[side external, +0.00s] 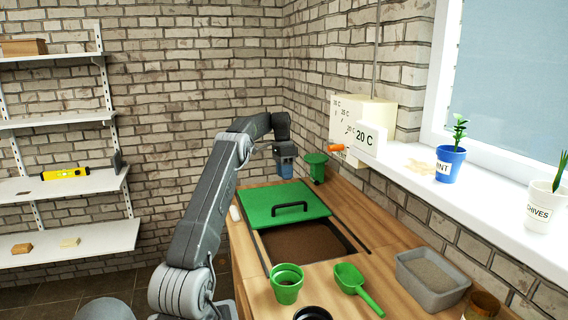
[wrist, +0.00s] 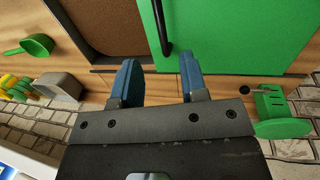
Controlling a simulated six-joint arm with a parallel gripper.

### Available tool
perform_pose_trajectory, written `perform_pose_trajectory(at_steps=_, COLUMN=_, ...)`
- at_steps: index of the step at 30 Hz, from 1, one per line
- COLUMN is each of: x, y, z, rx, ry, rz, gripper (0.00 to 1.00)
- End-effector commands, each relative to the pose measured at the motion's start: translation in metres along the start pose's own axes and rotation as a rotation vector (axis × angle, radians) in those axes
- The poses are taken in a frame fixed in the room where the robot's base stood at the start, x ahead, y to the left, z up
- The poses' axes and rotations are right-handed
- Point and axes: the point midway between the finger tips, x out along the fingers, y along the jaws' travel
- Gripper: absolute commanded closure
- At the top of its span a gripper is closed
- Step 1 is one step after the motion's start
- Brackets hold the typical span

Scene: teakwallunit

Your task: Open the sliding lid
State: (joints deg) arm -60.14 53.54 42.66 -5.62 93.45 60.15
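The green sliding lid (side external: 285,202) covers the far part of a bin sunk in the wooden bench. Its black handle (side external: 289,208) stands near the lid's near edge. The near part of the bin is uncovered and shows brown soil (side external: 304,242). In the wrist view the lid (wrist: 228,35) is at right, the handle (wrist: 160,28) at the top middle and the soil (wrist: 115,22) at left. My gripper (side external: 285,175) hangs above the far end of the lid, clear of the handle. Its blue fingers (wrist: 158,62) are apart with nothing between them.
A green holder (side external: 316,166) stands close to the right of my gripper at the back. A green pot (side external: 287,284), a green scoop (side external: 352,284) and a grey tray (side external: 430,280) stand on the near bench. The windowsill and brick wall bound the right side.

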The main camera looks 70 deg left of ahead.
Motion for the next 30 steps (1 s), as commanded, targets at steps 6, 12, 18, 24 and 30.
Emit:
perform_pose_trajectory(at_steps=6, x=-0.026, y=-0.001, z=0.000, rx=0.000, ry=0.000, rz=0.000, gripper=0.60)
perform_pose_trajectory(at_steps=12, x=-0.036, y=0.000, z=0.000, rx=0.000, ry=-0.001, rz=0.001, gripper=0.60)
perform_pose_trajectory(at_steps=18, x=-0.038, y=0.000, z=0.000, rx=-0.001, ry=-0.001, rz=0.002, gripper=0.60)
perform_pose_trajectory(at_steps=24, x=-0.038, y=0.000, z=0.000, rx=0.000, ry=-0.001, rz=0.001, gripper=0.60)
perform_pose_trajectory(at_steps=30, x=-0.040, y=0.004, z=-0.002, rx=0.001, ry=0.000, rz=-0.003, gripper=0.60)
